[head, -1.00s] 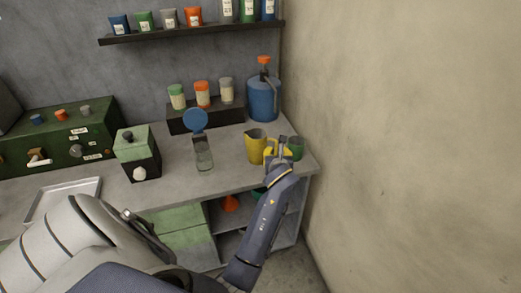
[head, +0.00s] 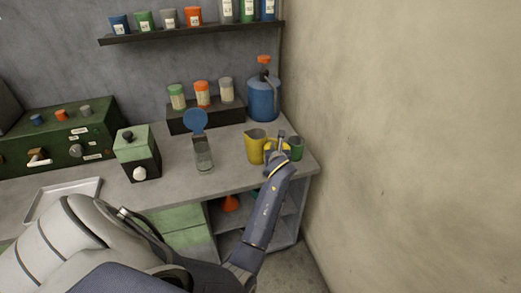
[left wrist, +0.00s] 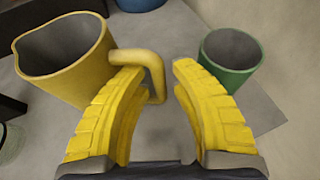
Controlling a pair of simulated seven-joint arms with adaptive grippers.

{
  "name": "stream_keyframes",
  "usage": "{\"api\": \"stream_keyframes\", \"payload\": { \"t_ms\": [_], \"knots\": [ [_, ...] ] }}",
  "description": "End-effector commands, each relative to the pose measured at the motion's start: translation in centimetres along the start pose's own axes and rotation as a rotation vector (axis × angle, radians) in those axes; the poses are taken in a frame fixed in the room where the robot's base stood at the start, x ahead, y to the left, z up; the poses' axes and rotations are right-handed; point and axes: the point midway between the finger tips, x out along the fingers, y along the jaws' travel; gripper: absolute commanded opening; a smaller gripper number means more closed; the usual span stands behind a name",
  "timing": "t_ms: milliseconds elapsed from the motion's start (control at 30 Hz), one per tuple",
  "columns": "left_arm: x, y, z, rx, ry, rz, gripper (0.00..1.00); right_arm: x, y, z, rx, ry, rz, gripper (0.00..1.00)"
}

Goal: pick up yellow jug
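The yellow jug (head: 255,146) stands upright on the grey counter near its right end. In the left wrist view the jug (left wrist: 66,62) is at the upper left, with its handle (left wrist: 152,66) pointing right. My left gripper (head: 281,145) is at the handle side of the jug. Its yellow fingers (left wrist: 159,95) are open and apart. The handle's end lies by the left finger, partly hidden behind it, and I cannot tell whether they touch. My right gripper is not in view.
A green cup (head: 296,148) stands just right of my left gripper, close to the right finger in the wrist view (left wrist: 231,58). A blue container (head: 263,99) is behind. A glass bottle (head: 203,154) stands left of the jug. The wall (head: 400,140) bounds the right.

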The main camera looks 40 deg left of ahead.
Motion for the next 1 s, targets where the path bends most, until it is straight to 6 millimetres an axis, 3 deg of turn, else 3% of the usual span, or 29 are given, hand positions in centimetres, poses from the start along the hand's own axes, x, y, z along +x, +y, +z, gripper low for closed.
{"api": "stream_keyframes", "payload": {
  "t_ms": [67,300,1000],
  "knots": [
    [-0.01,0.02,0.00,0.000,0.000,0.000,0.26,0.00,0.00,0.01,0.000,0.000,0.000,0.44],
    [-0.03,0.02,-0.01,0.000,0.000,0.000,0.00,0.00,-0.01,0.01,0.000,0.000,0.000,0.44],
    [-0.03,0.02,0.04,0.000,-0.001,0.000,0.00,0.00,-0.02,-0.02,0.000,0.000,0.000,0.44]
  ]
}}
